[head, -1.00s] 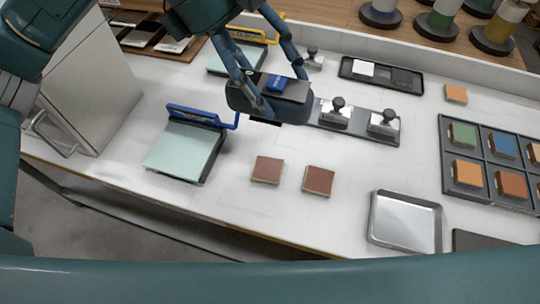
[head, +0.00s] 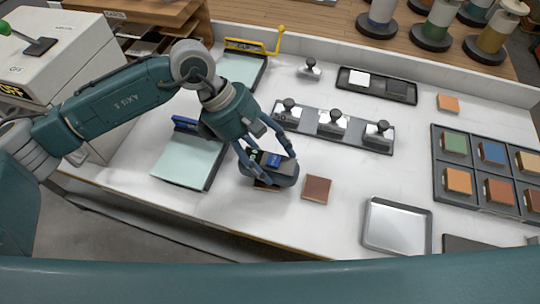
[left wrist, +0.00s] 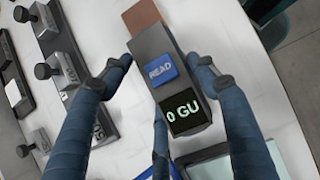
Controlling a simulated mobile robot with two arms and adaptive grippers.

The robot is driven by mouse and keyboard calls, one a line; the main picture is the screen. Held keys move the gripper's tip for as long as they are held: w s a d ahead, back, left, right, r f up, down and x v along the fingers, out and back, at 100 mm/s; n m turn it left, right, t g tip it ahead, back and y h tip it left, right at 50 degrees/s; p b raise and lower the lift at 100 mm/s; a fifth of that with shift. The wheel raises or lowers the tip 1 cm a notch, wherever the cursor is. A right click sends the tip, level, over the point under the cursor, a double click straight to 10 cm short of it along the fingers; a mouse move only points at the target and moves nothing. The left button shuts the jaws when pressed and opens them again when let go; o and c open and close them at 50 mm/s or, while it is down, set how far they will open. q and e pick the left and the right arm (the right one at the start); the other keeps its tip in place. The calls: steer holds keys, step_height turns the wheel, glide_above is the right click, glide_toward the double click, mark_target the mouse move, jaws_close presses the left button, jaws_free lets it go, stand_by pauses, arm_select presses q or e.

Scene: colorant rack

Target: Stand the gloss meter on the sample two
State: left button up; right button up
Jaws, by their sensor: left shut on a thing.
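The gloss meter (head: 288,173) is a dark grey block with a blue READ button. In the left wrist view its body (left wrist: 151,43) shows a screen reading 0 GU. My left gripper (head: 270,162) is shut on it, with fingers on both sides (left wrist: 171,73). The meter is level, over the left brown sample (head: 263,187), which is mostly hidden beneath it. I cannot tell whether they touch. The right brown sample (head: 317,188) lies bare beside it and appears beyond the meter in the wrist view (left wrist: 143,16). No label on either sample is readable. My right gripper is not in view.
A tray with three black-knobbed blocks (head: 333,121) stands behind the meter. A pale green plate with a blue handle (head: 187,160) is close at left. A metal tray (head: 397,227) and a rack of coloured tiles (head: 485,170) are at right.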

arm_select(q)
steer(key=shift+f, duration=0.35)
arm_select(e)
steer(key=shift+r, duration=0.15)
arm_select(q)
steer(key=shift+f, duration=0.1)
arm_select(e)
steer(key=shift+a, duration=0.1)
arm_select(q)
steer(key=shift+f, duration=0.1)
steer(key=o, duration=1.4)
steer(key=shift+c, duration=0.2)
steer(key=shift+o, duration=0.9)
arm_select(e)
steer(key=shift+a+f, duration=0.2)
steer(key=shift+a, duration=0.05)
